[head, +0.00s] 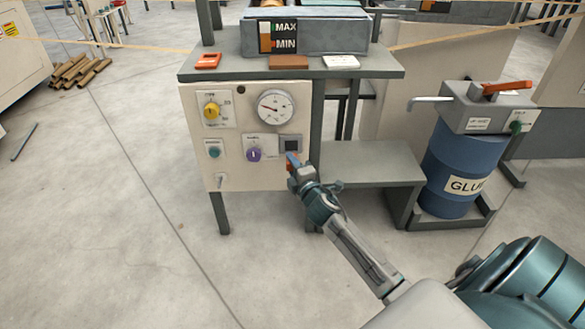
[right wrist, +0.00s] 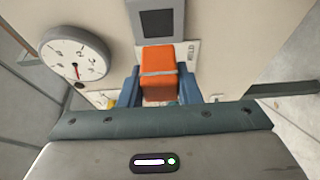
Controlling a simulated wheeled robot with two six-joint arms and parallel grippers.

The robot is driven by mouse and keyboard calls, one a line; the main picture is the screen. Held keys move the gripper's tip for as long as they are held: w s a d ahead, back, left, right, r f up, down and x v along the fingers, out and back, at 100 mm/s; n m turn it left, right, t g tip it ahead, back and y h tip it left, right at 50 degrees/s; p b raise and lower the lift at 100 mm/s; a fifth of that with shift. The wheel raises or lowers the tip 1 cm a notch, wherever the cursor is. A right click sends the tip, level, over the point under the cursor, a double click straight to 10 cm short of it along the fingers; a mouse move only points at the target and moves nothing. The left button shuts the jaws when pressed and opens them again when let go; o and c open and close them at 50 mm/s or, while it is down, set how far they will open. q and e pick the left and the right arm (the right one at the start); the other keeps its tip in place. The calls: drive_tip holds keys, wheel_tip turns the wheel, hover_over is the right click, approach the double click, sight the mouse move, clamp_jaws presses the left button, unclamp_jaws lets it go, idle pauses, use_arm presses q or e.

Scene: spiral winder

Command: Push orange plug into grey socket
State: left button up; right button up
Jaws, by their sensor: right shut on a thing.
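The orange plug (right wrist: 158,72) is held between the blue fingers of my right gripper (right wrist: 160,92) in the right wrist view. In the head view my right gripper (head: 292,160) is in front of the panel, just below the grey socket, and a bit of the orange plug (head: 288,154) shows at its tip. The grey socket (head: 291,144) is a square frame with a dark opening on the panel's right side. It also shows in the right wrist view (right wrist: 158,22), ahead of the plug. The plug appears apart from the socket opening. My left gripper is not in view.
The cream panel (head: 235,175) carries a round gauge (head: 276,107), a yellow knob (head: 211,110), a purple knob (head: 254,155) and a green button (head: 213,152). A grey shelf (head: 370,164) is right of the panel. A blue glue drum (head: 460,165) stands farther right.

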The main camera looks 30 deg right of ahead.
drive_tip(key=shift+w+d, duration=0.6)
drive_tip(key=shift+w, duration=0.35)
drive_tip(key=shift+w+d, duration=0.6)
drive_tip(key=shift+w, duration=0.3)
drive_tip(key=shift+w+d+p, duration=0.3)
drive_tip(key=shift+w, duration=0.2)
idle(1.1)
drive_tip(key=o, duration=1)
